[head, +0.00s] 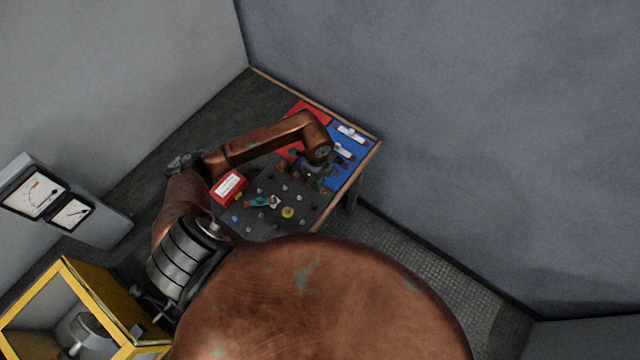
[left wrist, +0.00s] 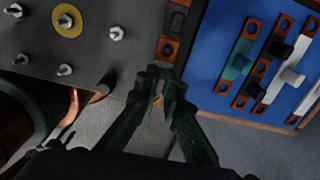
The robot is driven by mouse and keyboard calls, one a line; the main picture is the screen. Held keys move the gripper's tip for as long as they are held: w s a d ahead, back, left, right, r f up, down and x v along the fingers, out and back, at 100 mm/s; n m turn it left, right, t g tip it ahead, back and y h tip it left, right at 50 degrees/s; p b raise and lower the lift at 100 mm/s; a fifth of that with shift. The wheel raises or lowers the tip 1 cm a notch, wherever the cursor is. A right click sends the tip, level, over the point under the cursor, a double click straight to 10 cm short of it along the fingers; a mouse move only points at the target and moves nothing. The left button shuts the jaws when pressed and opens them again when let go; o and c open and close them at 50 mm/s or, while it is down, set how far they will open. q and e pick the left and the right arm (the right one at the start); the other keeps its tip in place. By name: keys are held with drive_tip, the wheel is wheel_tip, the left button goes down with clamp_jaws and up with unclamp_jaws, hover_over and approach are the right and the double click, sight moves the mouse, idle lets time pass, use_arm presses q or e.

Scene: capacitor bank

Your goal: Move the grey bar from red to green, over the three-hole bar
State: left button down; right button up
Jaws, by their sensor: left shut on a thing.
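My left gripper (head: 318,172) is over the right part of the dark panel (head: 262,186). In the left wrist view its fingers (left wrist: 160,88) are shut, with orange showing between the tips. A dark grey bar with orange, holed ends (left wrist: 176,22) runs up from the fingertips; it appears to be what they hold, though the grip is partly hidden. A teal bar (head: 262,202) lies on the panel. A post with a yellow ring (left wrist: 68,20) shows at the wrist view's upper left. I cannot make out the red and green places or the three-hole bar. My right gripper is not in view.
A blue area (left wrist: 206,50) beside the panel carries teal, black and pale bars. A red area (head: 306,113) lies at the back. A red labelled box (head: 229,186) stands at the panel's left. Several bare metal posts stick up from the panel.

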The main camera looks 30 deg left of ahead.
use_arm(q)
drive_tip(key=shift+f, duration=0.25)
drive_tip(key=c, duration=2)
unclamp_jaws()
wheel_tip(320, 180, up, 12)
wheel_tip(320, 180, down, 12)
